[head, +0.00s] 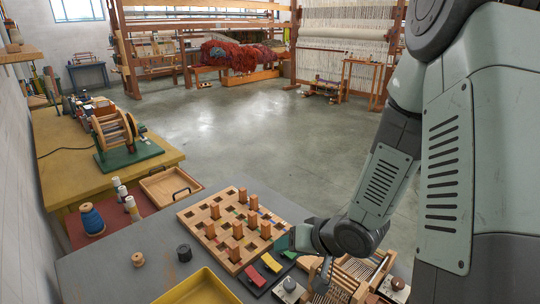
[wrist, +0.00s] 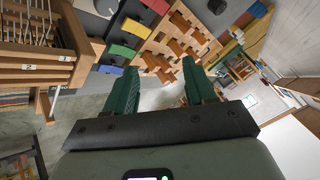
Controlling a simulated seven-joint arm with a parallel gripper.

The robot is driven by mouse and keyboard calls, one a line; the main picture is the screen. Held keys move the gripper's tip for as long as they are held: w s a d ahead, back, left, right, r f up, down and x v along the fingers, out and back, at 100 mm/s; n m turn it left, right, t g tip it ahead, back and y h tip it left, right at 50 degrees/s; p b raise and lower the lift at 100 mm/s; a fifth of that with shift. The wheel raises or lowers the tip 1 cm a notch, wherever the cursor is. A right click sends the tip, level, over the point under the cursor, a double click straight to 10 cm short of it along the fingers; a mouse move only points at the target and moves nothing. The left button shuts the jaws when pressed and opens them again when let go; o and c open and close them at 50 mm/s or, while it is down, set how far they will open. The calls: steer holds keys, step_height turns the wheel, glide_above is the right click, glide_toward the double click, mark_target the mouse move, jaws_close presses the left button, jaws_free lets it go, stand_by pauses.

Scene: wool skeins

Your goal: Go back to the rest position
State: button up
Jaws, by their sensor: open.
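My gripper (wrist: 159,84) is open in the wrist view, its two green fingers apart with nothing held between them. In the head view my arm comes in from the right, and the greenish gripper end (head: 298,238) is low over the grey table (head: 120,243), beside the wooden peg board. The peg board (head: 188,216) has several upright wooden blocks in it and also shows beyond the fingers in the wrist view (wrist: 152,44). Red (head: 255,277), yellow (head: 271,263) and green pads lie along its near right side. The arm partly hides that corner.
A small wooden loom (head: 357,268) stands close to my gripper at the right; it also shows in the wrist view (wrist: 35,72). A yellow tray (head: 200,287) is at the front edge. Spools (head: 92,221) and a wooden tray (head: 170,183) are at the left. Open floor lies beyond.

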steer(key=d+r+n+t+h, duration=0.1)
steer(key=d+r+h, duration=0.1)
steer(key=r, duration=0.4)
steer(key=s+d+r+n+h, duration=0.1)
steer(key=d+r+h, duration=0.1)
steer(key=r, duration=0.4)
steer(key=d+r+n+t+h, duration=0.1)
steer(key=d+r+h, duration=0.2)
steer(key=r, duration=0.2)
steer(key=s+r+m+g, duration=0.1)
steer(key=s+r, duration=0.4)
steer(key=s, duration=0.3)
steer(key=s+a+r+m+g, duration=0.1)
steer(key=s+r, duration=0.4)
steer(key=s, duration=0.3)
steer(key=shift+s+m+y, duration=0.3)
steer(key=shift+s+y, duration=0.1)
